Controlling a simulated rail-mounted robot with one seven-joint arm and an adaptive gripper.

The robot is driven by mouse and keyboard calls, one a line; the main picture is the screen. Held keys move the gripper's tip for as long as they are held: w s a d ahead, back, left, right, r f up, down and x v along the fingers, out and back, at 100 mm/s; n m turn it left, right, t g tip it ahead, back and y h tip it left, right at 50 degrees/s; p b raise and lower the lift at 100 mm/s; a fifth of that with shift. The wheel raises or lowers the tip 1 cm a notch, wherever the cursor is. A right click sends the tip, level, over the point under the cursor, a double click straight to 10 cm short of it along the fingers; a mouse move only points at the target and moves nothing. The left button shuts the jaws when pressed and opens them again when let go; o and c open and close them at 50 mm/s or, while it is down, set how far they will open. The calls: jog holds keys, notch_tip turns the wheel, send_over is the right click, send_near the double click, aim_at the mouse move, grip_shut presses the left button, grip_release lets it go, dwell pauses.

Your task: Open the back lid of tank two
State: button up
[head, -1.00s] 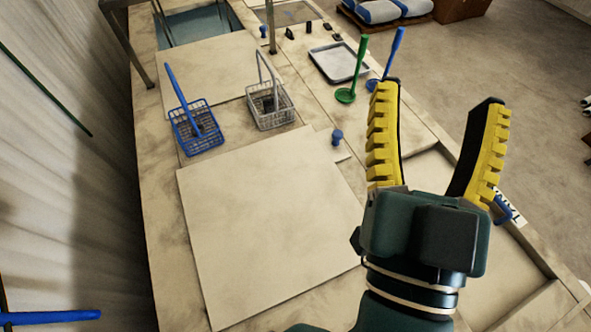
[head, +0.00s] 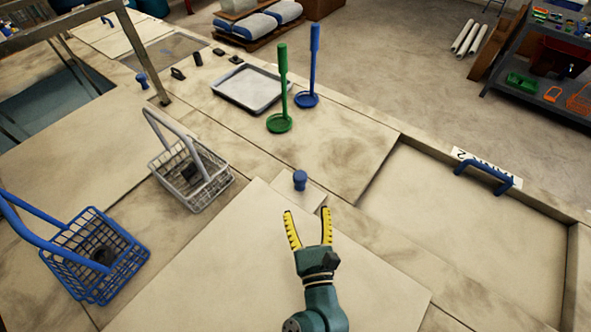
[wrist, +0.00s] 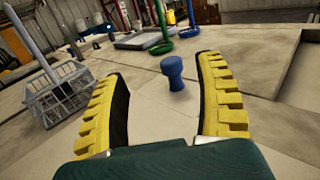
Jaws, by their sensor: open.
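A short blue knob (head: 300,180) stands upright on a small pale plate (head: 313,199) beside a broad beige panel (head: 210,270). My gripper (head: 307,212) is open and empty, just short of the knob in the head view. In the wrist view the knob (wrist: 173,72) shows in the gap between my yellow fingers, beyond them, with no visible contact. A blue bar handle (head: 485,178) sits at the far edge of a shallow rectangular recess (head: 470,225) at the right. A white label (head: 487,162) by it seems to read tank 2.
A grey wire basket (head: 190,178) and a blue basket (head: 95,255) stand at the left. A green upright tool (head: 281,90), a blue one (head: 314,65) and a grey tray (head: 252,88) stand farther back. A metal frame post (head: 145,60) rises at upper left.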

send_near(302, 182)
jog(key=shift+g, duration=0.3)
jog(key=w, duration=0.4)
jog(key=w+a+b, duration=0.1)
jog(key=w, duration=0.3)
jog(key=w+a, duration=0.1)
jog(key=w, duration=0.3)
jog(key=shift+a+r, duration=0.1)
jog(key=shift+r, duration=0.2)
jog(key=shift+s, duration=0.15)
jog(key=c, duration=1.3)
